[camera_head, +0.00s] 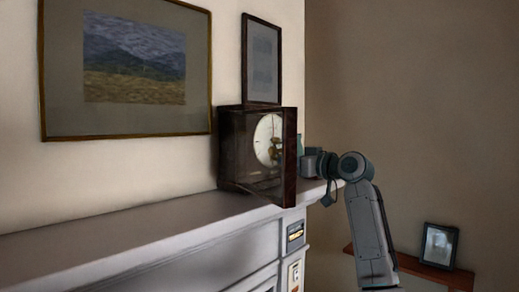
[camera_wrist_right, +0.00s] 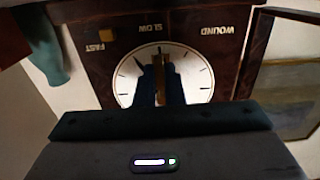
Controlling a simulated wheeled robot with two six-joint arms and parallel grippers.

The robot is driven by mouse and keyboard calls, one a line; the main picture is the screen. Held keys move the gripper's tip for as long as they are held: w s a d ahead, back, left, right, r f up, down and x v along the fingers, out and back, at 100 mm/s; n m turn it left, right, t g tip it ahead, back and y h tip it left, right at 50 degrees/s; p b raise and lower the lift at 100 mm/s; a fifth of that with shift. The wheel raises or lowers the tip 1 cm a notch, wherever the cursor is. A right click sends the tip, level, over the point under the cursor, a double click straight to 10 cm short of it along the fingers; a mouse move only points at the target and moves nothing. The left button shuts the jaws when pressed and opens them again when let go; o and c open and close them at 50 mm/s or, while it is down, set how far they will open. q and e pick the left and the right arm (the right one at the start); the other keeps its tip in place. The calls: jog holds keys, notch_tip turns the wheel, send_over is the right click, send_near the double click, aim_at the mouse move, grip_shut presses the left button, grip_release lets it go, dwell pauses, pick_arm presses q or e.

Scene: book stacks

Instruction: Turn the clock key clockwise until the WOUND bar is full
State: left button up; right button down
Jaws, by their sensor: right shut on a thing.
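The clock (camera_head: 236,150) is a dark wooden case with a round white dial (camera_head: 264,138), standing on the mantel with its door (camera_head: 290,157) swung open. In the right wrist view the dial (camera_wrist_right: 200,75) is upside down, with FAST, SLOW and WOUND lettering on the dark face. My right gripper (camera_wrist_right: 161,80) is at the middle of the dial, its dark fingers shut on the brass key (camera_wrist_right: 163,66). The fingers cover much of the key. In the head view the door hides part of the gripper. No filled bar can be made out by WOUND (camera_wrist_right: 217,30). My left gripper is not in view.
The mantel (camera_head: 130,235) is clear left of the clock. A landscape picture (camera_head: 135,120) and a smaller frame (camera_head: 262,60) are above. A low shelf (camera_head: 425,268) holds a photo frame (camera_head: 438,246).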

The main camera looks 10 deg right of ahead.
jog(key=shift+r, duration=0.1)
jog(key=shift+r+m+p, duration=0.15)
jog(key=shift+m+p, duration=0.45)
jog(key=shift+m, duration=0.2)
jog(key=shift+m+p, duration=0.6)
jog(key=shift+m, duration=0.6)
